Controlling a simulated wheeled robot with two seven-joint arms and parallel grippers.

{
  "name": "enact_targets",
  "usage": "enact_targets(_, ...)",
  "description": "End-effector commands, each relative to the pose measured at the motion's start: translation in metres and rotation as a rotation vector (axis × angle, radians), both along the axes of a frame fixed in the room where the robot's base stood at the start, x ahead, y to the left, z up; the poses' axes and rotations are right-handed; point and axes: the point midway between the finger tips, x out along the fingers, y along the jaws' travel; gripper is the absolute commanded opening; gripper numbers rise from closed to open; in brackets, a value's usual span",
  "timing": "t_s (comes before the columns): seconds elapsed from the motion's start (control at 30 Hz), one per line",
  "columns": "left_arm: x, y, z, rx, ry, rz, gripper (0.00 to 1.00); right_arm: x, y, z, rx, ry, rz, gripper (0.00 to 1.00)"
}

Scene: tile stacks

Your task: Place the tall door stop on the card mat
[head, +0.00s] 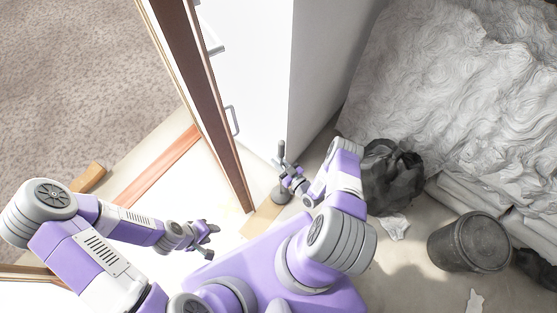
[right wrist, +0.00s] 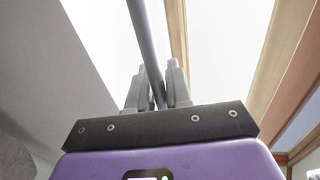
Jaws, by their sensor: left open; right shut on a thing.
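The tall door stop is a grey rod with a round dark grey base (head: 281,195), near the middle of the head view. My right gripper (head: 285,174) is shut on its rod, which also passes between the fingers in the right wrist view (right wrist: 147,45). The card mat (head: 258,220) is a tan rectangle on the floor just in front of my base. The door stop's base overlaps the mat's far end in the head view; I cannot tell whether it touches. My left gripper (head: 211,241) is open and empty, left of the mat.
A brown door frame (head: 215,110) and a white cabinet (head: 260,60) stand beyond the mat. A black bag (head: 392,180), a dark bin (head: 467,243) and crumpled paper (head: 395,227) are on the right. A wooden block (head: 88,178) lies at left.

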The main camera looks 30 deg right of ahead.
Motion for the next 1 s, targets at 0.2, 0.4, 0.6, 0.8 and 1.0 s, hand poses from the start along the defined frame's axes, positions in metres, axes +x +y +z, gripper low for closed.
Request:
enact_targets(0.2, 0.0, 0.0, 0.002, 0.0, 0.0, 0.0, 0.43, 0.002, -0.001, 0.005, 0.0, -0.012, -0.001, 0.0)
enact_targets(0.4, 0.0, 0.0, 0.002, 0.0, 0.0, 0.0, 0.43, 0.001, -0.001, -0.001, -0.001, -0.002, 0.0, 0.32)
enact_targets(0.6, 0.0, 0.0, 0.001, 0.0, 0.0, 0.0, 0.43, 0.001, 0.0, -0.001, -0.001, -0.002, 0.0, 0.45)
enact_targets(0.8, 0.0, 0.0, 0.001, 0.0, 0.0, 0.0, 0.43, 0.001, 0.0, 0.001, -0.001, -0.002, 0.0, 0.45)
enact_targets(1.0, 0.0, 0.0, 0.01, 0.0, 0.0, 0.0, 0.43, -0.022, -0.005, 0.003, 0.001, 0.001, -0.002, 0.45)
